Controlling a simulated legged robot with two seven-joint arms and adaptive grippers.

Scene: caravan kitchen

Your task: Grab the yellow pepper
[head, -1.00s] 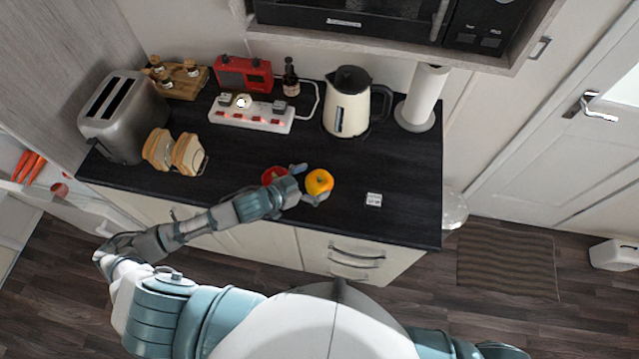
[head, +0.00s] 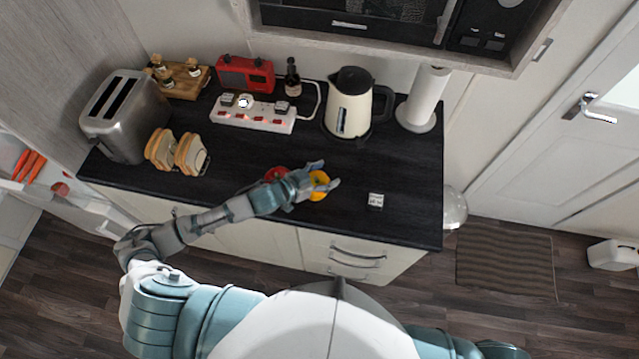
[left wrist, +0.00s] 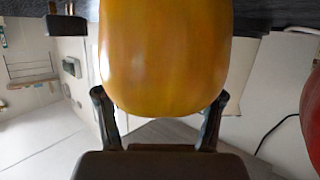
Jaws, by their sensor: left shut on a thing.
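The yellow pepper (head: 318,184) is on the dark worktop, near its front edge, partly hidden by my left gripper (head: 324,180). In the left wrist view the orange-yellow pepper (left wrist: 165,55) fills the upper middle, between the two fingers of my left gripper (left wrist: 160,115). The fingers are shut on it, one on each side. I cannot tell whether it is clear of the worktop. My right gripper does not show in either view.
A red round thing (head: 276,174) lies just left of the pepper, partly behind my left arm. The worktop (head: 410,190) is clear at right.

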